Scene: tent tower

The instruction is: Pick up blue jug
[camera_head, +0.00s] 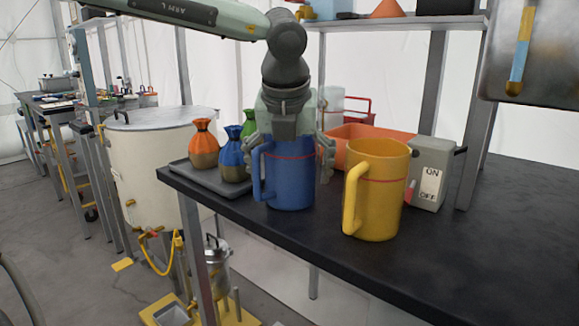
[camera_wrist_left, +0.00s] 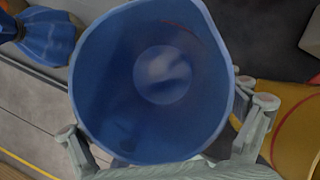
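The blue jug (camera_head: 290,182) stands upright near the front left edge of the black table, its handle toward the left. My left gripper (camera_head: 290,150) comes down from above with its fingers spread on either side of the jug. In the left wrist view I look down into the empty blue jug (camera_wrist_left: 150,95), with fingers of the left gripper (camera_wrist_left: 165,135) outside its wall at lower left and right. The fingers look open, with a small gap at the right one. My right gripper is not in view.
A yellow jug (camera_head: 378,195) stands close on the right. Orange, blue and green pouches (camera_head: 204,150) stand on a grey tray (camera_head: 212,184) to the left. An orange bin (camera_head: 350,140) and a grey ON/OFF switch box (camera_head: 430,172) are behind. The table's front right (camera_head: 480,250) is clear.

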